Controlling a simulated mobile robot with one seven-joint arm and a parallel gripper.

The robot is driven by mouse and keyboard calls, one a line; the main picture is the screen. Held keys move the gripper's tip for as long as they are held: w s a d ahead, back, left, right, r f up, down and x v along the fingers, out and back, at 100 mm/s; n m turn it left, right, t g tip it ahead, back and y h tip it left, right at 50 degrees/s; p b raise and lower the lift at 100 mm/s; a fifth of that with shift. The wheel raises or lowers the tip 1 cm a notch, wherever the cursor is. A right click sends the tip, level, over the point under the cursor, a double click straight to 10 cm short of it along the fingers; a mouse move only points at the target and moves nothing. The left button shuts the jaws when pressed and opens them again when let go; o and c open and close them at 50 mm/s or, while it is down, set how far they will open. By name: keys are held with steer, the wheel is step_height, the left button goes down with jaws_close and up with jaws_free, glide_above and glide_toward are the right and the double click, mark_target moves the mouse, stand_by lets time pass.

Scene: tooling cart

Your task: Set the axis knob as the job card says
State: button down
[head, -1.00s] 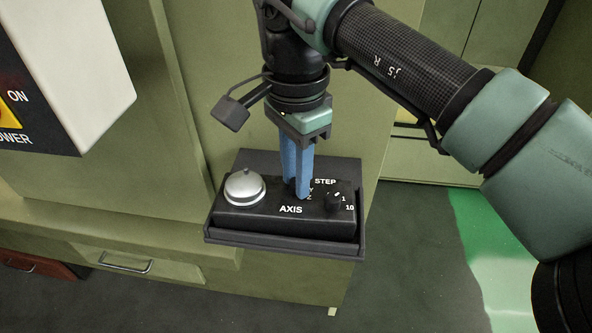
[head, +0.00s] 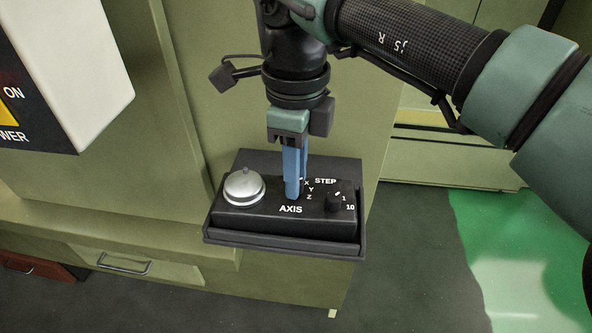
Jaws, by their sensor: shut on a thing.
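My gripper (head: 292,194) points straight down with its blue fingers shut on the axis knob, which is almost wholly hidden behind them. The axis knob sits on a black control box (head: 262,217) above the white AXIS label. The letters X, Y and Z show just right of the fingers. A small white mark shows beside the X, but I cannot tell for sure that it is the knob's pointer. The job card is not in view.
The step knob (head: 334,201), marked 1 and 10, stands close to the right of my fingers. A silver dome button (head: 244,187) is to the left. The box rests on a dark shelf (head: 284,246) against the green cabinet.

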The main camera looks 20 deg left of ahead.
steer(key=m, duration=0.6)
steer(key=shift+b, duration=0.3)
steer(key=m, duration=0.6)
steer(key=shift+b, duration=0.35)
steer(key=shift+m, duration=0.3)
steer(key=c, duration=0.7)
jaws_free()
step_height(320, 180, up, 13)
steer(key=shift+r+p, duration=0.1)
steer(key=shift+p, duration=0.25)
steer(key=shift+s, duration=0.1)
